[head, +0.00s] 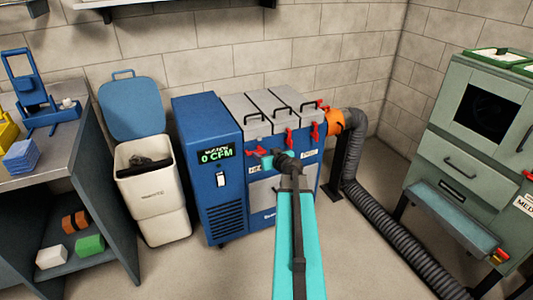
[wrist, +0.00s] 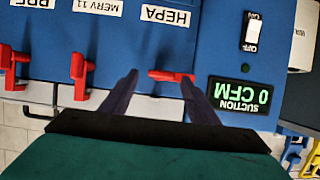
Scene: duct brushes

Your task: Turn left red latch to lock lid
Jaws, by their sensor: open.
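The blue suction unit (head: 208,165) has three grey lids side by side on top, each with a black handle; they look closed. The left red latch (head: 256,153) is turned sideways at the left lid (head: 240,120); in the wrist view it lies horizontal under the HEPA label (wrist: 170,75). The other two red latches (wrist: 80,76) (wrist: 10,66) stand upright in that view. My gripper (wrist: 160,80) is open, with its fingers on either side of the left latch and nothing held. In the head view my gripper (head: 284,158) is at the unit's front; contact cannot be told.
The display (head: 216,155) reads 0 CFM, with a white switch (head: 221,180) below. A white bin (head: 150,200) stands left of the unit. An orange-collared black hose (head: 352,190) runs down on the right, beside a green cabinet (head: 470,140).

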